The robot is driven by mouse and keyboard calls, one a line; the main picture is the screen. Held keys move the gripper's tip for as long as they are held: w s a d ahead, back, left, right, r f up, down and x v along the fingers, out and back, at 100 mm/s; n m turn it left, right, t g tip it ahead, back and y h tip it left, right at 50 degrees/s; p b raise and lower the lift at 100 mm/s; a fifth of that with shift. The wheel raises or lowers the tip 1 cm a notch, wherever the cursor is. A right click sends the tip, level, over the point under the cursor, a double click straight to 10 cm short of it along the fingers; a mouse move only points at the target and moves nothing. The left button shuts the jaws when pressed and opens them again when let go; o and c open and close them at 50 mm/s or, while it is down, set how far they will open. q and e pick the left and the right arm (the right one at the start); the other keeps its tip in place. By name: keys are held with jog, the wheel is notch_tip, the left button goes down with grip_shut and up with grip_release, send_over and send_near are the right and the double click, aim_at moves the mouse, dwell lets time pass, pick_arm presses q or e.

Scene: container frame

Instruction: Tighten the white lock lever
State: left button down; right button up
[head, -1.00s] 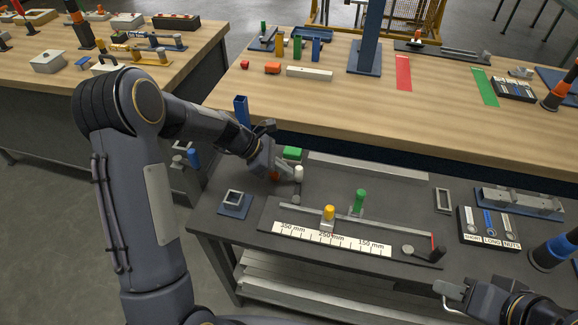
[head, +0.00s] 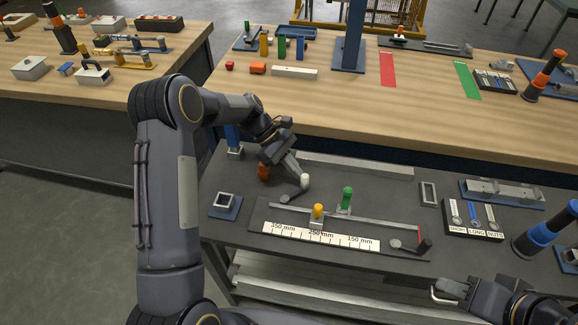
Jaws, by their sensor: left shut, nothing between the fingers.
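The white lock lever has a white knob (head: 305,181) on a dark arm (head: 291,196). It lies near the left end of the ruled rail on the dark bench and points up and to the right in the head view. My left gripper (head: 296,168) is shut and empty, its fingers just behind and left of the white knob. They look close to or against it, but I cannot tell if they touch.
A blue square holder (head: 226,204) is at left, and a labelled parts tray (head: 473,220) at right.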

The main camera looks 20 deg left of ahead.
pick_arm(q)
jog(key=shift+s+d, duration=0.1)
jog(key=shift+d, duration=0.35)
dwell(0.4)
